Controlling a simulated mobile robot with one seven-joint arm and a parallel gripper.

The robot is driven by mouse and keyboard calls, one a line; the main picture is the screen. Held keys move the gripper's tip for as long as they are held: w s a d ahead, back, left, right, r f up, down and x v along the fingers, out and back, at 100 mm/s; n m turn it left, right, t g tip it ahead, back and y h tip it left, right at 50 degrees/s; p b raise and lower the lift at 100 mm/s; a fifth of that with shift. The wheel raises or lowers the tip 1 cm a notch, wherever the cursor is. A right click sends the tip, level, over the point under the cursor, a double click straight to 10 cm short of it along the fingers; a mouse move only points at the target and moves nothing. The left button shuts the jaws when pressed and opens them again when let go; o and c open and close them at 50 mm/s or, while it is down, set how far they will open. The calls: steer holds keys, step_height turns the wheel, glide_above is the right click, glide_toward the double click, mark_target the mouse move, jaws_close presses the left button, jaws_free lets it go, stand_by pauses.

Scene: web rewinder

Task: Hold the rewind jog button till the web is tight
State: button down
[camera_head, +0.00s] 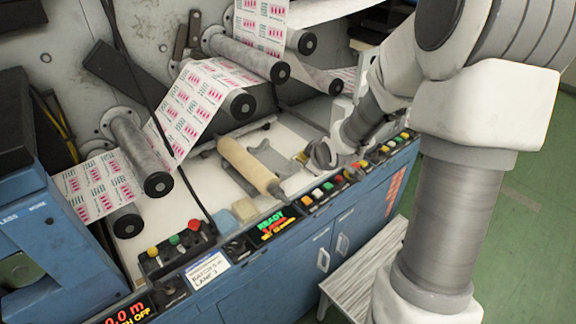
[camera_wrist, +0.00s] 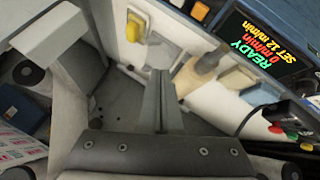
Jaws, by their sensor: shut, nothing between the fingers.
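The printed web (camera_head: 205,95), white with red and green print, runs over several grey rollers at the left and top of the head view. A row of small coloured buttons (camera_head: 317,194) lies along the sloping front panel. Their labels are too small to read, so I cannot tell which is the rewind jog button. One button (camera_wrist: 199,12) shows at the top of the wrist view. My gripper (camera_wrist: 160,100) is shut and empty, apart from the buttons in that view. I cannot pick out its fingers in the head view. I cannot tell how tight the web is.
A lit display (camera_head: 272,225) reads READY and shows 0 m/min in the wrist view. A tan roller (camera_head: 248,165), a grey flat tool (camera_head: 275,157) and a tan block (camera_head: 244,210) lie on the white bed. A red button (camera_head: 194,225) is at left.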

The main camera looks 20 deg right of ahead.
mark_target(309, 202)
steer(key=f, duration=0.1)
steer(key=f+n, duration=0.1)
steer(key=w+d+f+y, duration=0.1)
steer(key=shift+f+n+t, duration=0.2)
steer(key=shift+n+t, duration=0.1)
steer(key=shift+n, duration=0.1)
step_height(309, 202, down, 9)
steer(key=b, duration=0.8)
steer(key=shift+r, duration=0.1)
stand_by(1.7)
steer(key=shift+f+b, duration=0.4)
